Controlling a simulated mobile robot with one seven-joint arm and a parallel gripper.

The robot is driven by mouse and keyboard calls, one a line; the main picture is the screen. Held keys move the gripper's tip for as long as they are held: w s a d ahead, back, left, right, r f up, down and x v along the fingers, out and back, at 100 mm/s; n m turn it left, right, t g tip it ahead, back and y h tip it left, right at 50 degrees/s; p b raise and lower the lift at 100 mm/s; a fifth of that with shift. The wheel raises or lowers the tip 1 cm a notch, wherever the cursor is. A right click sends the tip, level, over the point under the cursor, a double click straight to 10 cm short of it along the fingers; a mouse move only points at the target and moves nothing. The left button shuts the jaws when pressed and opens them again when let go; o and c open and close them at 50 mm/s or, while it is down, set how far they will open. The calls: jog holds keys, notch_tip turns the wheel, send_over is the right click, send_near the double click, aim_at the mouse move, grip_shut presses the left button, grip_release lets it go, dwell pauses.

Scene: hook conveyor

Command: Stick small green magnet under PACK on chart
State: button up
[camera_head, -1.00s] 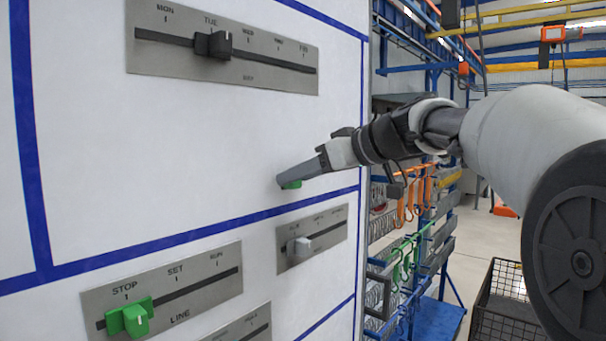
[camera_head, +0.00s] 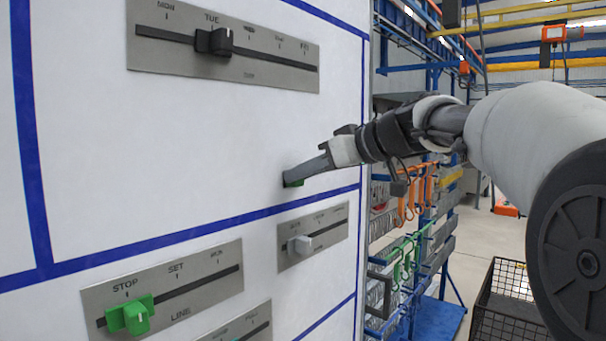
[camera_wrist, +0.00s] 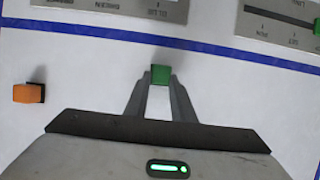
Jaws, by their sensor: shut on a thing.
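A small green magnet (camera_head: 296,183) is held at the tip of my gripper (camera_head: 290,180) in the head view, mostly covered by the fingers. In the wrist view, the green magnet (camera_wrist: 160,74) sits between the two fingertips (camera_wrist: 160,82), which are closed on its sides. The magnet is at or very near the white chart board (camera_head: 200,130), above a blue line; I cannot tell whether it touches. No readable PACK label shows in either view. An orange magnet (camera_wrist: 28,93) is on the board to the left in the wrist view.
A slider plate (camera_head: 225,60) with a black knob is above. Below the blue line (camera_head: 200,238) are a plate with a green knob (camera_head: 135,314) and a small plate with a light knob (camera_head: 300,245). Racks of hooks (camera_head: 405,260) and a wire basket (camera_head: 505,300) stand right of the board.

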jog(key=s+d+b, duration=0.3)
jog(key=s+d, duration=0.1)
jog(key=d, duration=0.1)
jog(key=shift+b, duration=0.35)
dwell(0.8)
dwell(0.5)
